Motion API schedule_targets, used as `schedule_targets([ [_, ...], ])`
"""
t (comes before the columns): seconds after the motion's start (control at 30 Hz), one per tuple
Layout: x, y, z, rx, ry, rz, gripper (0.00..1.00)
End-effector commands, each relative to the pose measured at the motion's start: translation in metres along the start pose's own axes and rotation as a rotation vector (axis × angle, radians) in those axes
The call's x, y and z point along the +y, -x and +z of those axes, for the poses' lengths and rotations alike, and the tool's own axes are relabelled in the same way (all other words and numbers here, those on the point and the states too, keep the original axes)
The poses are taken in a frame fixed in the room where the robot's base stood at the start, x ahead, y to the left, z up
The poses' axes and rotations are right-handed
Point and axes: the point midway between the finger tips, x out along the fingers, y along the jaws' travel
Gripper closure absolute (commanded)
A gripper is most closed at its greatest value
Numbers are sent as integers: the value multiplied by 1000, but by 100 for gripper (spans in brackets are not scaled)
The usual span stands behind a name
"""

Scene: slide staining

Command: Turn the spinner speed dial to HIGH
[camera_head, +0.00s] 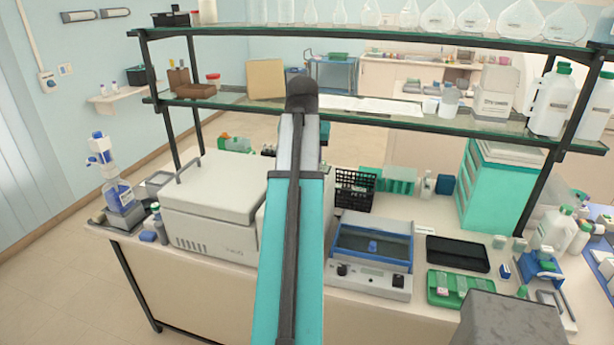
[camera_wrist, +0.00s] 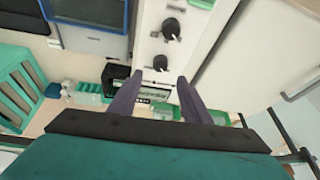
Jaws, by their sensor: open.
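In the wrist view a white panel (camera_wrist: 150,40) carries two black dials with pale pointer marks. The upper dial (camera_wrist: 173,28) is slightly larger looking; the lower dial (camera_wrist: 160,63) lies close beyond my fingertips. Their labels are too small to read, so I cannot tell which one is the spinner speed dial or its setting. My gripper (camera_wrist: 158,88) is open, its two dark fingers apart with nothing between them. The lower dial appears just ahead of the gap; contact is not visible. In the head view my arm hides the gripper and this panel.
A blue-framed device (camera_head: 371,243) with its own front knobs stands right of my arm. A large white lidded machine (camera_head: 210,200) stands left. A black basket (camera_head: 355,188) and green rack (camera_head: 397,180) sit behind. A glass shelf (camera_head: 400,108) crosses above the bench.

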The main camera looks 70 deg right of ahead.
Motion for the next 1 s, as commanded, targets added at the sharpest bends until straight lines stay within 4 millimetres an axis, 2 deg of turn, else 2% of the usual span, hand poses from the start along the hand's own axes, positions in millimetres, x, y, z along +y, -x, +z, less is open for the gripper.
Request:
schedule_targets([
  [0.7,1,-64,0,-1,-1,1,56],
  [1.0,1,-80,0,0,-2,1,56],
])
